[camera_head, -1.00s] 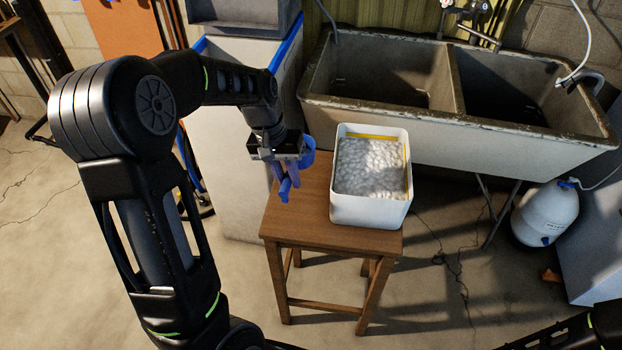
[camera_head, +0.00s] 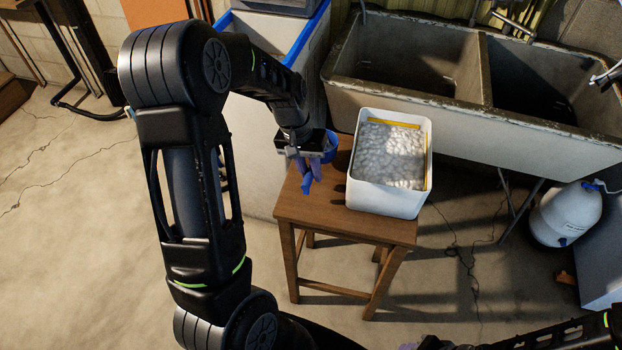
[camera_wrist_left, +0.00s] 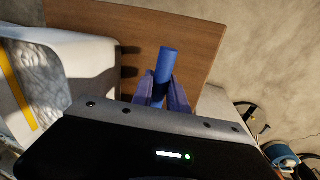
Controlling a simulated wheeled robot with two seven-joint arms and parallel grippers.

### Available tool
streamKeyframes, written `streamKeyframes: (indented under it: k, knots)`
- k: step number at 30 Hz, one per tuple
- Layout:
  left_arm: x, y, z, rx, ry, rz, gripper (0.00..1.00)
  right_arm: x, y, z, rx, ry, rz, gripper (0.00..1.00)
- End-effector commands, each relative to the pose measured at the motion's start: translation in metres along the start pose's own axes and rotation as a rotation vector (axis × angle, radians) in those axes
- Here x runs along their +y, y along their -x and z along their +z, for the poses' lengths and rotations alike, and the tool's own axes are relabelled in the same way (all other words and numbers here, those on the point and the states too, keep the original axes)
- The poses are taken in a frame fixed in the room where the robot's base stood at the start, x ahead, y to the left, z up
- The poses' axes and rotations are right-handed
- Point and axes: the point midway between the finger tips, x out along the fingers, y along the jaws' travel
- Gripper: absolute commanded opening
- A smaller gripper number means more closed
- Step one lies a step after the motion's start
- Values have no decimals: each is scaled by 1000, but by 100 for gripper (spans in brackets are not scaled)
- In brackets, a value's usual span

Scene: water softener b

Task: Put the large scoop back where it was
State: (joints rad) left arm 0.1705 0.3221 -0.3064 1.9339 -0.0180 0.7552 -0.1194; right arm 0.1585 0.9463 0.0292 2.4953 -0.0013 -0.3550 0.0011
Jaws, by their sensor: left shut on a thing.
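The large scoop (camera_head: 331,152) is blue, with its bowl partly hidden behind my left gripper (camera_head: 308,176) in the head view. My left gripper is shut on the scoop's handle, above the left part of the wooden stool. In the left wrist view the blue handle (camera_wrist_left: 169,62) sticks out between the two fingers (camera_wrist_left: 162,92), with the stool top behind it. Of my right arm, only a part shows at the bottom right of the head view; its fingertips cannot be made out.
A wooden stool (camera_head: 325,208) bears a white bin (camera_head: 385,199) full of white pellets, just right of the scoop. A blue-rimmed grey tank (camera_head: 262,150) stands behind the stool. A double stone sink (camera_head: 470,135) is at the back right. A white jug (camera_head: 566,213) stands on the floor.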

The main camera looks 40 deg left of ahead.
Motion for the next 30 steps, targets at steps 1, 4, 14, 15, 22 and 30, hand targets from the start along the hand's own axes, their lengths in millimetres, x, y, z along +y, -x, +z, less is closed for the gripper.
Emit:
streamKeyframes:
  k: [1,4,14,15,22,30]
  knots:
    - [0,0,0,1,0,0,0,0,0,0,0,0,0,36]
    - [0,0,0,1,-1,0,0,0,0,0,0,0,0,36]
    - [-6,-25,1,-4,1,-1,0,-1,2,0,0,0,0,36]
    - [-7,-30,1,-3,0,-1,0,-1,2,0,0,0,0,36]
    - [-7,-36,0,1,-1,0,0,-1,2,0,0,0,0,36]
    - [-8,-39,0,1,-1,0,22,0,-1,0,0,0,0,36]
